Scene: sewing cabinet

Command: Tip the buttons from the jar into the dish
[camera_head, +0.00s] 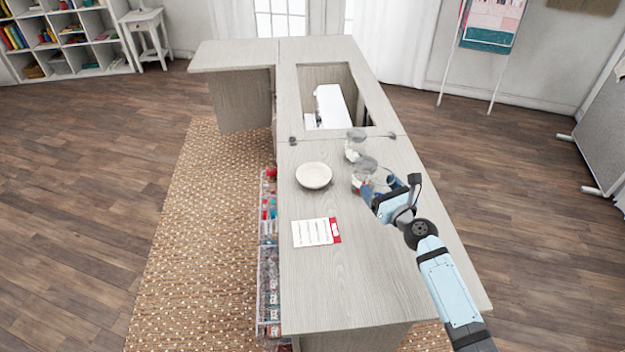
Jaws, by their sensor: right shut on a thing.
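A white dish (313,176) sits on the cabinet top (350,275), left of the jars. It looks empty from here. A clear glass jar (366,166) is at my right gripper (365,190), which is shut on it from the near right side. Small red and white contents show low in this jar; they are too small to make out. A second clear jar (355,147) stands just behind it, with pale contents at its bottom. The gripper hides part of the held jar's lower side, and I cannot tell whether its base touches the top. My left gripper is out of view.
A white card with a red edge (316,232) lies in front of the dish. A white sewing machine (332,106) sits in the recessed opening behind the jars. Clear racks of colourful supplies (269,285) hang on the cabinet's left side. The near part of the top is clear.

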